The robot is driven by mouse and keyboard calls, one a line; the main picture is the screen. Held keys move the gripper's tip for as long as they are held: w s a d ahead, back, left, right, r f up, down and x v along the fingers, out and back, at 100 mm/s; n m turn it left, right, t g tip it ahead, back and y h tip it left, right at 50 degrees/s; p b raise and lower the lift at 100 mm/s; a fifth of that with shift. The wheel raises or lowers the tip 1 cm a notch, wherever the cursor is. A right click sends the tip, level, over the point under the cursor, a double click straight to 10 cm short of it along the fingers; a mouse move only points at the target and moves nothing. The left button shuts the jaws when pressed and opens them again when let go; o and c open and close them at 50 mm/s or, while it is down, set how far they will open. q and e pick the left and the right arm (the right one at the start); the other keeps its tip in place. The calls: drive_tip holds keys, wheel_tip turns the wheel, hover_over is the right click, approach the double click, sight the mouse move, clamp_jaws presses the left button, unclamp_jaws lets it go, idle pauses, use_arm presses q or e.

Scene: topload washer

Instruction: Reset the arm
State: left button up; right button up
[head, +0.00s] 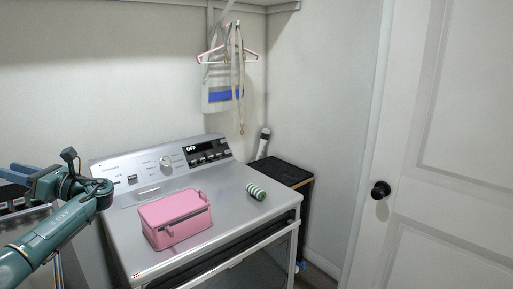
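My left arm comes in from the left edge in the head view. Its teal forearm is raised, and its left gripper (18,174) points left at the picture's edge, so its fingertips are partly cut off. It appears to hold nothing, but I cannot tell whether it is open. My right arm and gripper are out of view. The washer (235,205) stands in the middle, with its grey top flat and its display reading OFF.
A pink box (175,219) with a handle and a green-and-white striped roll (256,191) lie on the washer top. A black-topped stand (280,172) is at right. A bag (221,90) hangs on the wall. A white door (440,150) with a black knob (380,190) is at right.

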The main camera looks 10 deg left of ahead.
use_arm(q)
drive_tip(key=w+f+m+t+h, duration=0.3)
drive_tip(key=f+m+t, duration=0.2)
drive_tip(key=f+t, duration=1)
drive_tip(key=s+d+f+n+t+h, duration=0.1)
drive_tip(key=s+d+f+h, duration=0.1)
drive_tip(key=d+f+h, duration=0.6)
drive_tip(key=s+d+f+n+t+h, duration=0.15)
drive_tip(key=d+f, duration=0.25)
drive_tip(key=f, duration=0.8)
drive_tip(key=s+d+f+n+g+h, duration=0.1)
drive_tip(key=s+d+f+n+h, duration=0.3)
drive_tip(key=s+d, duration=0.4)
drive_tip(key=s+d+f+n+h, duration=0.2)
drive_tip(key=s+d+f+h, duration=0.3)
drive_tip(key=d, duration=0.4)
drive_tip(key=s+d+n+t+h, duration=0.1)
drive_tip(key=d+n, duration=0.8)
drive_tip(key=d, duration=1.1)
drive_tip(key=shift+s+h, duration=0.45)
drive_tip(key=shift+s, duration=0.1)
